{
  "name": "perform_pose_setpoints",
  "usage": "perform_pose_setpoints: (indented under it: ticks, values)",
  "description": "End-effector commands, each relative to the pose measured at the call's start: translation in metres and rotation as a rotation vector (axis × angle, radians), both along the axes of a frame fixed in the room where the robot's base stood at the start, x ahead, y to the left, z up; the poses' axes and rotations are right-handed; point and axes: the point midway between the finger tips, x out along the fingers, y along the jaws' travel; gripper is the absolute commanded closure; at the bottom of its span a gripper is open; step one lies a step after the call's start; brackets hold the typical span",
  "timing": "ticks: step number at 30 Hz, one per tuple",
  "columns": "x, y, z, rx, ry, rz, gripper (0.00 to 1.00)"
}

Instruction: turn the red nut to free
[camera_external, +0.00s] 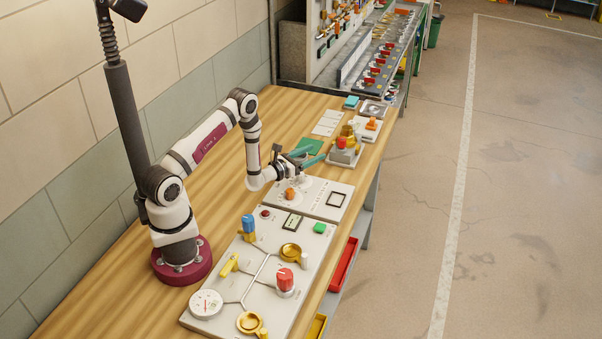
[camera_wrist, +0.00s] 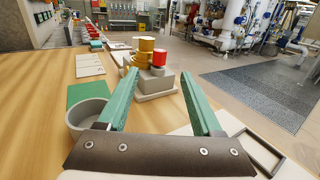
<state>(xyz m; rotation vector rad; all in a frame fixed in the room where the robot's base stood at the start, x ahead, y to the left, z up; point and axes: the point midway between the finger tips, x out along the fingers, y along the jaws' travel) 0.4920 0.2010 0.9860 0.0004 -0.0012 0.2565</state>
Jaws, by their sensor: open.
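A small red nut-like piece (camera_wrist: 159,57) sits on a grey block (camera_wrist: 154,80) straight ahead in the wrist view. Yellow cylindrical fittings (camera_wrist: 142,60) stand close at its left. In the external view this red piece (camera_external: 341,142) and its block are near the table's right edge, beyond my gripper (camera_external: 318,156). My gripper (camera_wrist: 159,74) is open, with two teal fingers spread and nothing between them. The fingers point toward the block and appear short of it. A larger red knob (camera_external: 285,279) stands on the near panel (camera_external: 232,290).
A grey round cup (camera_wrist: 86,116) and a green mat (camera_wrist: 88,94) lie left of my fingers. A panel with a black square frame (camera_external: 336,199) lies below my gripper. The near panel carries valves and a gauge (camera_external: 206,303). Bare wood (camera_external: 215,205) lies along the wall.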

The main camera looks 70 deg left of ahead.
Motion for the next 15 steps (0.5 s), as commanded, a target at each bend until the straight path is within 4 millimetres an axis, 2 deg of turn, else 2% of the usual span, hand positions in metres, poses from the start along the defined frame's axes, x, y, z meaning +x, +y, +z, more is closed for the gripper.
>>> perform_pose_setpoints:
  ticks: [9,15]
  values:
    - [0.079,0.02,0.001,0.001,-0.002,0.0,0.33]
    - [0.117,0.031,0.001,0.0,-0.001,0.0,0.33]
